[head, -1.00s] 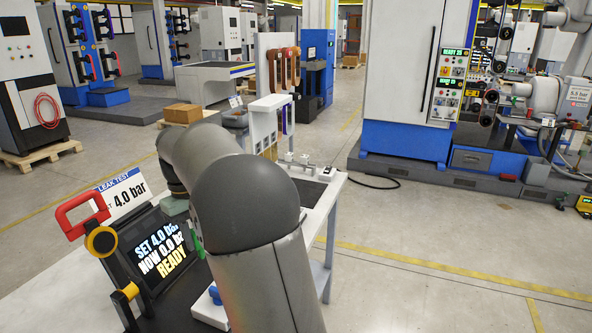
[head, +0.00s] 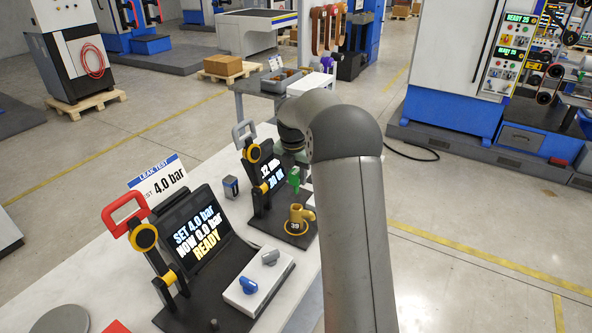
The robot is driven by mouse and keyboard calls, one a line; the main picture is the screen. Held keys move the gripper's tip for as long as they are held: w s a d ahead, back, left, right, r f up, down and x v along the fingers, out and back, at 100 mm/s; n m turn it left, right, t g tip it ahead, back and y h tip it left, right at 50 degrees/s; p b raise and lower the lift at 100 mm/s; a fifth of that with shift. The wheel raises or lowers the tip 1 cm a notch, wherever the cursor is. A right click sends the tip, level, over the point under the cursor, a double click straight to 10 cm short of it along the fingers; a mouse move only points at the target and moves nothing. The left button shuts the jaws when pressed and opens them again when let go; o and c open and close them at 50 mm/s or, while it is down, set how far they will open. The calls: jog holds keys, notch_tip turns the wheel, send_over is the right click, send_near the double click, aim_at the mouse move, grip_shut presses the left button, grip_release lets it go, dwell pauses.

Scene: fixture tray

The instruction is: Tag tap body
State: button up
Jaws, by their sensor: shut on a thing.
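My gripper (head: 292,168) comes down from my wrist, largely hidden by my own arm. It is shut on a small bright green piece (head: 293,181), perhaps a tag, which hangs just above the tap body. I cannot tell whether the piece touches the tap body. The station's screen (head: 270,175) is partly covered by a grey-handled clamp (head: 252,153).
Nearer stands the leak test station with its screen (head: 195,232) reading READY, a red-handled clamp (head: 128,213) and a white box with blue and grey knobs (head: 258,282). A small dark blue block (head: 230,188) stands on the white table (head: 105,270).

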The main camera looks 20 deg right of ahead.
aim_at(296, 193)
jog(key=shift+f+b, duration=1.8)
jog(key=shift+f, duration=0.6)
jog(key=shift+p, duration=0.35)
jog(key=shift+d+f+b, duration=0.1)
jog(key=shift+f+b, duration=1.05)
jog(key=shift+f, duration=1.4)
dwell(1.3)
jog(key=o, duration=1.6)
